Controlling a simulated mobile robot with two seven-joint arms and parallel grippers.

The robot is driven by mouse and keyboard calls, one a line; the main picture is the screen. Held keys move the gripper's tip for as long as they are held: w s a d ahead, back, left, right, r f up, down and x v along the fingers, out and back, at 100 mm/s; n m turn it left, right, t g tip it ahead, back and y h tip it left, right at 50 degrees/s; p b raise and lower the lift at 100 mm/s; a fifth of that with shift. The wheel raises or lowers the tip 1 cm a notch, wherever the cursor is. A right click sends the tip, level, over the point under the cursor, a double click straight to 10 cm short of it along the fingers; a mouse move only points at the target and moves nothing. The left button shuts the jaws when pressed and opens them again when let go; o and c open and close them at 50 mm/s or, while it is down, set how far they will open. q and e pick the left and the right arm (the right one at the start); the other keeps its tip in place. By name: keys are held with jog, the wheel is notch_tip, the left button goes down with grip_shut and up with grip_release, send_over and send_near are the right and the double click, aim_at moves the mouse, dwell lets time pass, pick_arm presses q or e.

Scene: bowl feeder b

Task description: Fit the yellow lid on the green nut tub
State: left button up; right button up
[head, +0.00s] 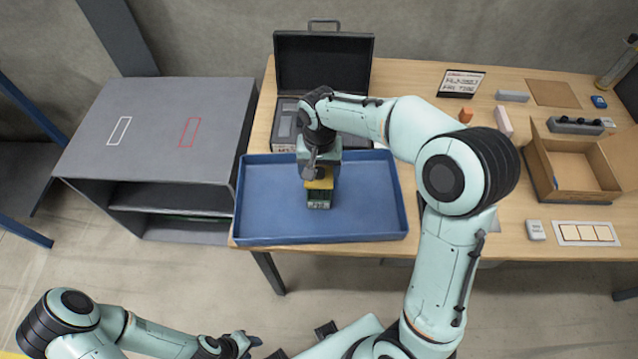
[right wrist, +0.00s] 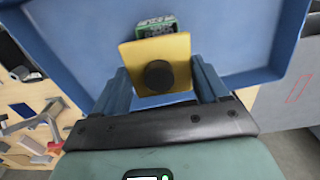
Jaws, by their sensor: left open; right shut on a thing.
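The yellow lid (head: 320,183) is a square plate with a round black knob, seen face-on in the right wrist view (right wrist: 158,50). My right gripper (head: 319,176) is shut on it and holds it between its two fingers (right wrist: 160,72). The green nut tub (head: 318,201) stands in the blue tray, and the lid overlaps its far part in the head view. In the right wrist view the tub (right wrist: 156,27) shows past the lid's edge, so the two are not lined up there. I cannot tell whether they touch. My left gripper (head: 243,345) is open and empty, low in front of the table.
The blue tray (head: 270,236) has raised walls and is otherwise clear. Behind it is an open black case (head: 325,65). A grey shelf unit (head: 160,130) stands left. A cardboard box (head: 570,190) and small items lie on the table's right.

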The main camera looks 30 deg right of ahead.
aim_at(319, 170)
pick_arm(q)
jog(key=shift+s+f, duration=0.15)
jog(key=shift+f, duration=0.15)
pick_arm(e)
jog(key=shift+f, duration=3.1)
jog(key=o, duration=0.6)
jog(key=shift+f+b, duration=0.2)
jog(key=shift+b, duration=0.1)
jog(key=o, duration=0.4)
jog(key=shift+r, duration=0.1)
pick_arm(q)
jog(key=shift+s+f, duration=0.1)
pick_arm(e)
jog(key=shift+o, duration=0.2)
jog(key=shift+w+r, duration=0.1)
jog(key=shift+r, duration=0.1)
pick_arm(q)
jog(key=shift+w+r+p, duration=0.65)
jog(key=shift+r+p, duration=0.05)
jog(key=shift+r, duration=0.15)
pick_arm(e)
notch_tip(319, 170, up, 12)
jog(key=shift+f, duration=0.1)
